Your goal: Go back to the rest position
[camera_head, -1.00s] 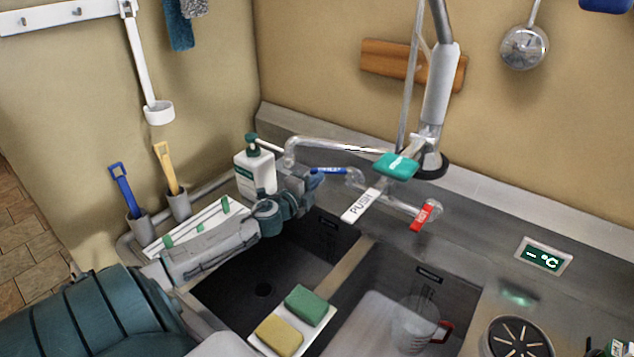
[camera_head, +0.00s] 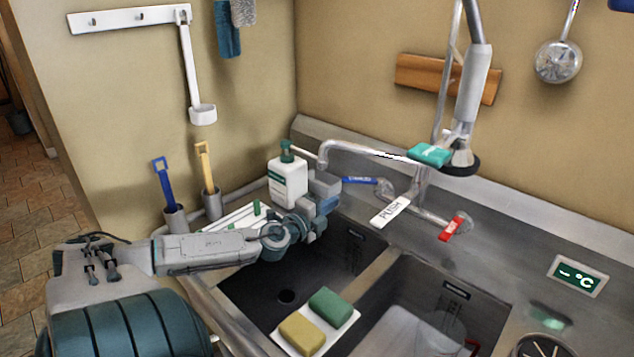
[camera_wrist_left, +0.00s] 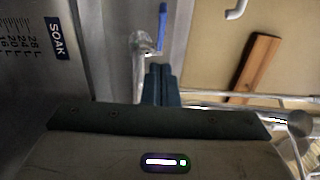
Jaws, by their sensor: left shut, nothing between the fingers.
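My left gripper (camera_head: 328,194) is over the back of the left sink basin (camera_head: 262,285), beside the white soap bottle (camera_head: 288,182) with its green pump and in front of the blue-handled tap lever (camera_head: 360,181). In the left wrist view its two dark fingers (camera_wrist_left: 160,84) are together with nothing between them. My left arm reaches in from the left, above the basin's left edge. My right gripper is not in view.
A sponge tray holds a green sponge (camera_head: 330,305) and a yellow sponge (camera_head: 302,333) on the divider. A clear jug (camera_head: 440,335) stands in the right basin. Blue (camera_head: 163,186) and yellow (camera_head: 207,167) handled tools stand at left. The faucet (camera_head: 370,152) arches behind.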

